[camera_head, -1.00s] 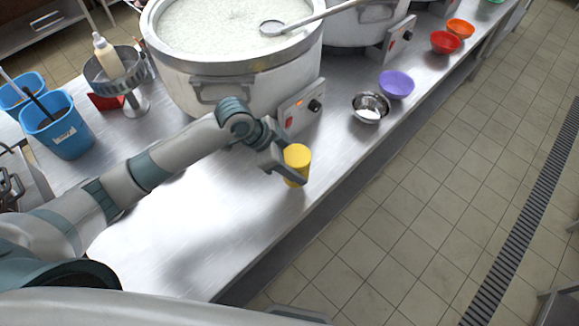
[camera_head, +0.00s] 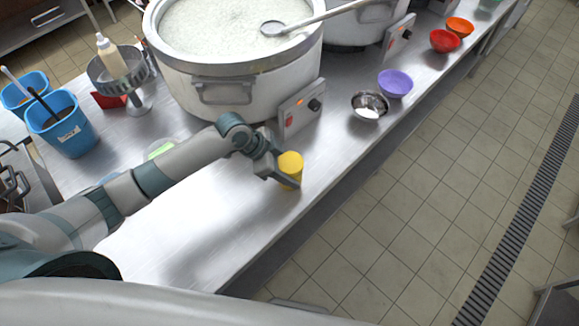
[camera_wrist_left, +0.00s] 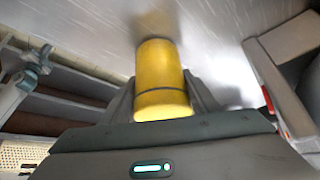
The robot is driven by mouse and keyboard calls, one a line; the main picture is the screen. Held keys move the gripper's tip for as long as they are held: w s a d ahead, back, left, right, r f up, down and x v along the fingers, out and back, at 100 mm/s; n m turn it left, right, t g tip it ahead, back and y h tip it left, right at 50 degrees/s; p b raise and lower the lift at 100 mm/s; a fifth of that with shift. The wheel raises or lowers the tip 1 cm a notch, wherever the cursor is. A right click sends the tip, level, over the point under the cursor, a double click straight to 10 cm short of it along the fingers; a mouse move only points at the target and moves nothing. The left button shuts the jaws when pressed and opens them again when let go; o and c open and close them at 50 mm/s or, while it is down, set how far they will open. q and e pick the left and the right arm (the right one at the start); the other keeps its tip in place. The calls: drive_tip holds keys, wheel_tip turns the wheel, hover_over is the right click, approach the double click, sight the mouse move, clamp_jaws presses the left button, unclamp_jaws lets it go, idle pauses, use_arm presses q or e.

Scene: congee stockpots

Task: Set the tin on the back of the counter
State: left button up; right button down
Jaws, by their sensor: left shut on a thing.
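The tin (camera_head: 291,166) is a yellow cylinder with a yellow lid, near the front edge of the steel counter (camera_head: 170,240). My left gripper (camera_head: 284,175) is shut on it, with a finger on either side. In the left wrist view the tin (camera_wrist_left: 161,75) stands between the fingers, with a dark line around it. I cannot tell whether its base touches the counter or is slightly above it. My right gripper is in neither view.
A large stockpot of congee (camera_head: 225,85) with a control box (camera_head: 300,108) stands behind the tin. A steel bowl (camera_head: 369,105) and a purple bowl (camera_head: 395,83) lie to the right. Blue tubs (camera_head: 65,128) and a bottle stand (camera_head: 125,80) are at the left. The counter's front left is clear.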

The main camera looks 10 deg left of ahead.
use_arm(q)
drive_tip(key=shift+f, duration=0.15)
drive_tip(key=o, duration=1.3)
drive_tip(key=b+v, duration=0.3)
drive_tip(key=v, duration=0.9)
